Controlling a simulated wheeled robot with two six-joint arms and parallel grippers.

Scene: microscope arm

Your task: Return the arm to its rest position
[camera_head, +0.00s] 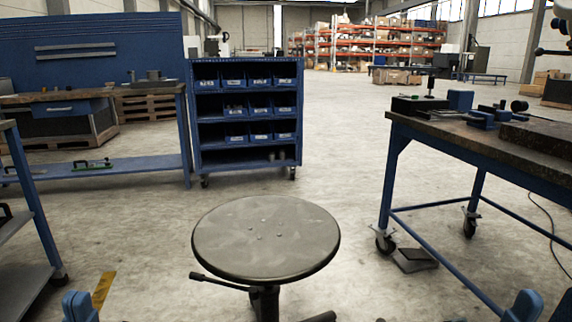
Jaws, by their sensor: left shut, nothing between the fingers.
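At the right edge, a white and dark jointed device (553,51) is cut off by the frame. It may be the microscope arm, but too little of it shows to tell. My left gripper (80,306) shows only as a small blue part at the bottom left edge, low and far from that device. It is shut and empty. A blue part of my right arm shows at the bottom right, beside the workbench frame. The right gripper's fingers are outside the picture.
A round stool (266,238) stands close in front. A workbench (455,140) on casters, with tools on top, stands at right. A blue bin cart (247,146) and another bench (70,97) stand further back. Open floor lies between the stool and the benches.

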